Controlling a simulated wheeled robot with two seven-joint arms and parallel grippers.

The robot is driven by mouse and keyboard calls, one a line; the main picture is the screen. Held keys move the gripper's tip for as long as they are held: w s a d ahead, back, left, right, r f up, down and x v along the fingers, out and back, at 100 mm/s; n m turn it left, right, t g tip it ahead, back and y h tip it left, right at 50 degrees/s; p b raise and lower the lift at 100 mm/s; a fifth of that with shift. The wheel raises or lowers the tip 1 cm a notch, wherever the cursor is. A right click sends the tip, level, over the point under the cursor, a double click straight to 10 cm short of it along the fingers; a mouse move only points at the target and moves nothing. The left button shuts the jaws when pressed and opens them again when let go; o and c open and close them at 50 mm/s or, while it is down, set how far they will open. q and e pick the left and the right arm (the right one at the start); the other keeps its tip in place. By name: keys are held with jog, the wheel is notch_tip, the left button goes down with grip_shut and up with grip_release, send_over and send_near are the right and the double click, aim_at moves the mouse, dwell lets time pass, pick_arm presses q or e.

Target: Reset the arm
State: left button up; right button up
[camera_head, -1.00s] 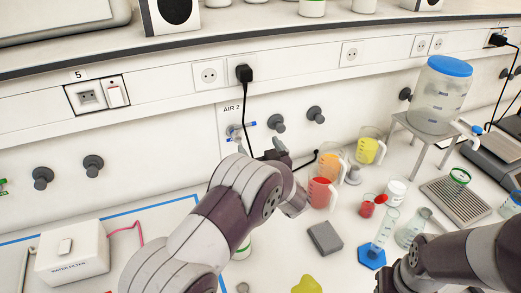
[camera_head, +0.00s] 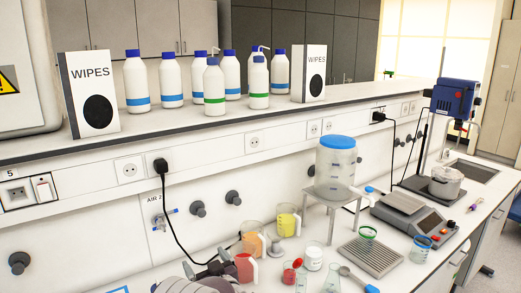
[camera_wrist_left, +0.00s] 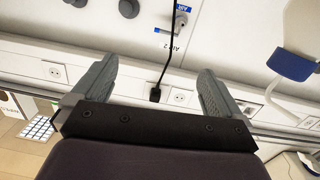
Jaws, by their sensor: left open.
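My left gripper (camera_head: 212,268) shows at the bottom of the head view, left of a jug of red juice (camera_head: 244,268). In the left wrist view its two grey fingers (camera_wrist_left: 160,82) are wide apart with nothing between them. The wall panel with sockets and a black cable lies beyond them. A jug of orange juice (camera_head: 253,238) and a jug of yellow juice (camera_head: 288,222) stand behind the red one. My right gripper is not in view.
A clear tank with a blue lid (camera_head: 336,165) stands on a metal stand right of the jugs. Small beakers, a drip tray (camera_head: 372,257) and a scale (camera_head: 412,222) fill the bench to the right. Bottles and wipes boxes (camera_head: 88,92) line the shelf above.

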pick_arm(q)
jog(key=s+d+f+m+g+h, duration=0.5)
jog(key=s+d+f+h, duration=0.15)
jog(key=f+h, duration=0.35)
jog(key=s+a+r+g, duration=0.2)
jog(key=s+a, duration=0.1)
jog(key=s, duration=0.6)
jog(key=s+a+r+m+g, duration=0.1)
jog(key=s+a+r+g, duration=0.1)
jog(key=s, duration=0.7)
jog(key=s+a+r+m+g, duration=0.1)
jog(key=s+a+g, duration=0.3)
jog(key=s, duration=0.5)
jog(key=shift+s+a+r+y, duration=0.15)
jog(key=shift+a+r+y, duration=0.25)
jog(key=shift+a, duration=0.25)
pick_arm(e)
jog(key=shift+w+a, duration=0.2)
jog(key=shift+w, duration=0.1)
pick_arm(q)
jog(key=shift+s, duration=0.15)
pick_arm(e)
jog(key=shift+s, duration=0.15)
